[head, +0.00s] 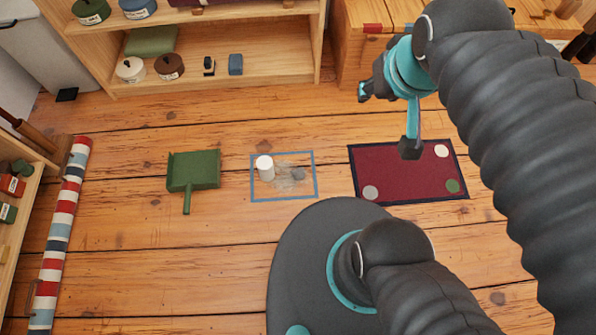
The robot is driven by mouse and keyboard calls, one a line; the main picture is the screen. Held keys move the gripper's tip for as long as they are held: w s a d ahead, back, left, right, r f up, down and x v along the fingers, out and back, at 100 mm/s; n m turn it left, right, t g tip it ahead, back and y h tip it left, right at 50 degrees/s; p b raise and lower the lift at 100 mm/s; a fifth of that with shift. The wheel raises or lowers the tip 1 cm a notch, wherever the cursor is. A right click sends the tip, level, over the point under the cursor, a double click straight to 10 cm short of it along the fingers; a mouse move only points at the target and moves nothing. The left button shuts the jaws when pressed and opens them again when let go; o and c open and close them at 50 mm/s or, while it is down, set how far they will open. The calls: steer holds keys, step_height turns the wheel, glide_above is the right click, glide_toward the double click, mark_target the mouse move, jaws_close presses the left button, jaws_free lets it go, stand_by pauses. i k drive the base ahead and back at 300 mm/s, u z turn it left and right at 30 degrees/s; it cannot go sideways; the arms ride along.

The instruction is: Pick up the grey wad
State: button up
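A small grey wad (298,173) lies on the floor inside a blue-outlined rectangle (313,183), on a pale dusty smear. A white cylinder (265,167) stands to its left inside the same outline. My gripper (387,119) is in the air to the upper right of the wad, well apart from it. Its two fingers are spread wide, and nothing shows between them. One finger hangs in front of the dark red mat.
A green dustpan (194,171) lies left of the outline. A dark red mat (395,172) with several discs lies to the right. A striped roll (62,225) lies at far left. A wooden shelf (215,80) stands behind. Floor between dustpan and roll is clear.

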mark_target(299, 173)
steer(key=z, duration=2.4)
steer(key=k, duration=1.7)
steer(key=u, duration=2.15)
steer(key=i, duration=0.5)
steer(key=u, duration=0.1)
